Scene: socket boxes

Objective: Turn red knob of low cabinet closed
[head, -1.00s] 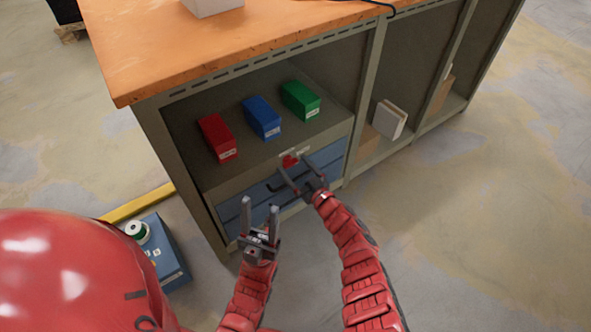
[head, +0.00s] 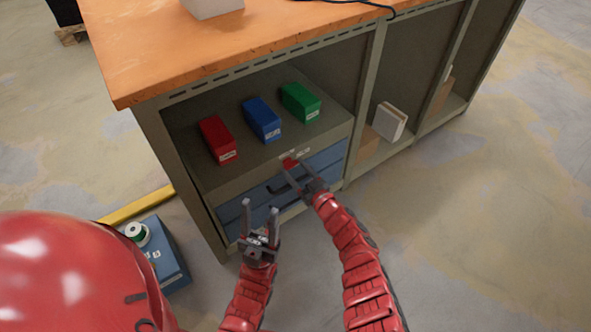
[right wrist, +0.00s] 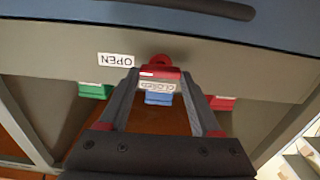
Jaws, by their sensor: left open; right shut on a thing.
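The red knob (head: 290,162) sits on the front strip of the low cabinet (head: 232,184), above the blue drawers (head: 310,167). In the right wrist view the red knob (right wrist: 160,60) shows beside an OPEN label (right wrist: 115,60) and a CLOSED label (right wrist: 157,87). My right gripper (head: 295,167) is shut on the knob; its fingertips (right wrist: 159,74) lie on both sides and partly hide it. My left gripper (head: 260,209) is open and empty, in front of the drawers and left of the right gripper.
Red (head: 217,139), blue (head: 262,119) and green (head: 300,102) boxes stand on the shelf above the knob. A blue box (head: 165,262) with a spool (head: 138,233) stands on the floor at left. The floor at right is clear.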

